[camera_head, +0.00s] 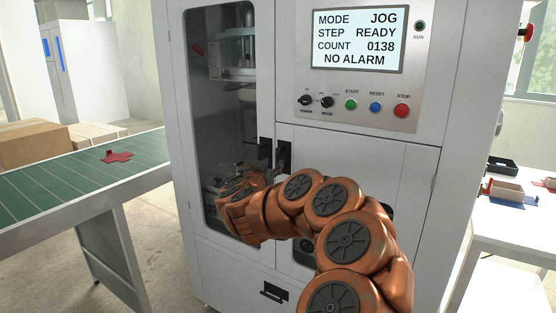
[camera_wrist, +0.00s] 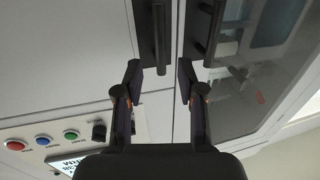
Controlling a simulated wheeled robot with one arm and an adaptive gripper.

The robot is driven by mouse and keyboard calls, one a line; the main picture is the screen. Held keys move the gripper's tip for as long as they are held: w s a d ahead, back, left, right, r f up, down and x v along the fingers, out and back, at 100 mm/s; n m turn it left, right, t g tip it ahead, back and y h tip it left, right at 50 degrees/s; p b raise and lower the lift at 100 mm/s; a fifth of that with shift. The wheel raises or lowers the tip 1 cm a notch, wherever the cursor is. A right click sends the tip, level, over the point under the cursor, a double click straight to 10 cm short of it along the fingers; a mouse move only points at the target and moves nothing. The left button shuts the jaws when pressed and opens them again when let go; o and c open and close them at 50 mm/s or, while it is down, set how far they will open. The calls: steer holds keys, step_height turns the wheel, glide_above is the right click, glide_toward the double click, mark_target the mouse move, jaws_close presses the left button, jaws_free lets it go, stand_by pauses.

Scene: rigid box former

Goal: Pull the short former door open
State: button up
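The short former door (camera_head: 345,170) is the plain light grey door below the control panel, and it looks shut. Its dark upright bar handle (camera_head: 284,157) is near its left edge; the handle also shows in the wrist view (camera_wrist: 159,35). My gripper (camera_wrist: 160,80) is open. In the wrist view the handle's lower end lies between the two fingertips, with a gap on each side; I cannot tell how deep it sits between them. In the head view my copper arm covers the door's lower left part and the gripper is mostly hidden.
The tall glass door (camera_head: 225,110) adjoins on the left; its own handle (camera_wrist: 208,30) is just right of my gripper in the wrist view. The control panel (camera_head: 357,65) is above. A green conveyor (camera_head: 70,175) stands left, a white table (camera_head: 510,235) right.

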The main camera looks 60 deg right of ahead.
mark_target(277, 159)
steer(key=shift+p+x, duration=0.4)
steer(key=shift+x, duration=2.7)
jaws_close()
